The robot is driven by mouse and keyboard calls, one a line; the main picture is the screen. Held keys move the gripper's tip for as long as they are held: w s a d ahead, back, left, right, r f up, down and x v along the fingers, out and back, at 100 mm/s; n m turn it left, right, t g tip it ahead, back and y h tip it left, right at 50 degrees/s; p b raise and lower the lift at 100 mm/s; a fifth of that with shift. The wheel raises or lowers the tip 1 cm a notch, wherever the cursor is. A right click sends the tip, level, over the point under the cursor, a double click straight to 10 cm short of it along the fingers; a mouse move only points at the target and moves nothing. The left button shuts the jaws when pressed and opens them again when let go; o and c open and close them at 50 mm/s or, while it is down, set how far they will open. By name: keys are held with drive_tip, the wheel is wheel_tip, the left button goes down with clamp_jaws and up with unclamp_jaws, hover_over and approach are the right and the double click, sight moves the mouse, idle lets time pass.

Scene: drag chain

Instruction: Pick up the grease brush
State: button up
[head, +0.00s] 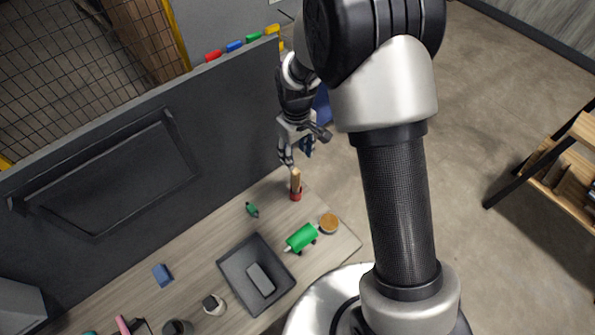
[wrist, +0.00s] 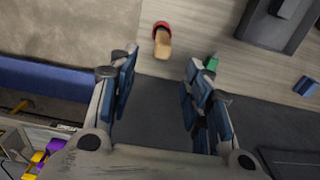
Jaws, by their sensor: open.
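The likely grease brush (head: 296,181), a tan wooden handle with red at its lower end, stands upright near the back right of the wooden bench. I cannot tell whether the red part is its own or a holder. It also shows in the wrist view (wrist: 162,45) at the top centre, beyond my fingertips and roughly in line with the gap between them. My gripper (head: 296,154) is open and empty, above the brush and apart from it. In the wrist view (wrist: 161,85) both fingers are spread with only the dark panel and bench edge behind them.
A dark upright panel (head: 100,175) runs along the bench's back, close to my gripper. A blue block (head: 162,275) is further left.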

sight(296, 181)
wheel_tip(296, 181, down, 15)
drive_tip(key=shift+s+a+f+b, duration=0.1)
drive_tip(key=shift+b, duration=0.85)
drive_tip(key=shift+c, duration=0.5)
clamp_jaws()
wheel_tip(296, 181, up, 20)
drive_tip(key=p, duration=0.2)
drive_tip(key=shift+p, duration=0.3)
